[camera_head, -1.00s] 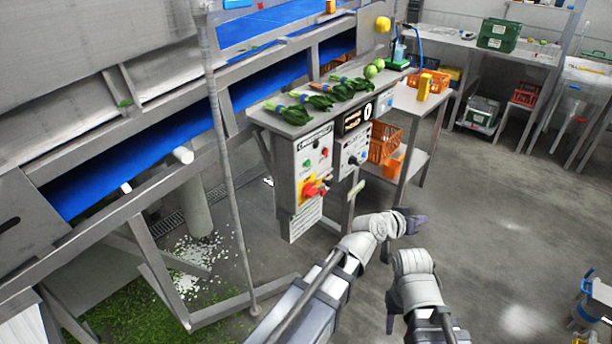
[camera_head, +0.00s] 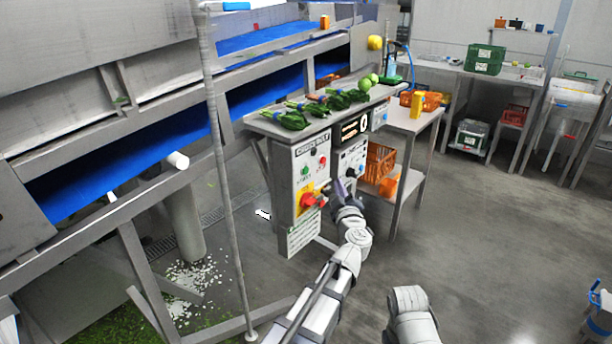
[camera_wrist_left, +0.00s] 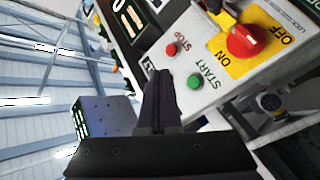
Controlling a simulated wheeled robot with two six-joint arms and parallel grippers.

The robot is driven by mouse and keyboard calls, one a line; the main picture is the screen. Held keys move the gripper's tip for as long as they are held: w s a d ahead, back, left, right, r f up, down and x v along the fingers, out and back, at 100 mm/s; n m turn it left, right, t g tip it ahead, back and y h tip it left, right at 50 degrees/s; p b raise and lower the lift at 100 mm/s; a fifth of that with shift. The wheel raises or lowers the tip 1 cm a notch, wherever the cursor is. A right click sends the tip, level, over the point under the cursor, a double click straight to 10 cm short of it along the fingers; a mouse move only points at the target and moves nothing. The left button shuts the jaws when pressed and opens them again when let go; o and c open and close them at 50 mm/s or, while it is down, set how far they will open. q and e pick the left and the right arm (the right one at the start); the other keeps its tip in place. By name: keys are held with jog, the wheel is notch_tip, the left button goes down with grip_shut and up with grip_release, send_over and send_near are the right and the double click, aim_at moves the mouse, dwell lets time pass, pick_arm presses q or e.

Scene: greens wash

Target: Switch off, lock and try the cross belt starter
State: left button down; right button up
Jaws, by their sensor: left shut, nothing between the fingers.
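The cross belt starter (camera_head: 293,160) is a pale grey box under a steel shelf. It has a green start button (camera_wrist_left: 194,82), a red stop button (camera_wrist_left: 172,50) and a red rotary handle (camera_head: 311,200) on a yellow plate (camera_wrist_left: 276,15) marked ON and OFF. The handle also shows in the left wrist view (camera_wrist_left: 246,42); I cannot tell which mark it points to. My left gripper (camera_head: 340,188) is shut and empty, in front of the panel, just right of the handle. Its dark fingers (camera_wrist_left: 160,90) appear close to the start button; I cannot tell whether they touch. My right gripper is out of view.
A second control box (camera_head: 350,160) stands right of the starter. Green vegetables (camera_head: 335,98) lie on the shelf above. A side table (camera_head: 418,120) holds orange crates. A thin grey post (camera_head: 222,170) stands left. Open floor (camera_head: 480,240) lies to the right.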

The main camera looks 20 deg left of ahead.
pick_arm(q)
jog(key=w+a, duration=0.3)
jog(key=a, duration=0.5)
jog(key=shift+a, duration=0.15)
dwell(0.4)
jog(key=shift+a, duration=0.1)
dwell(1.9)
jog(key=shift+w+a, duration=0.15)
jog(key=shift+a, duration=0.15)
jog(key=shift+w+a, duration=0.2)
jog(key=shift+a, duration=0.2)
dwell(1.0)
jog(key=shift+s+d, duration=0.35)
jog(key=shift+d, duration=0.45)
jog(key=shift+d, duration=0.15)
jog(key=shift+s+d, duration=0.3)
jog(key=shift+d, duration=0.45)
jog(key=shift+s+d, duration=0.25)
jog(key=shift+d, duration=0.45)
jog(key=shift+s+d, duration=0.3)
jog(key=shift+d, duration=0.45)
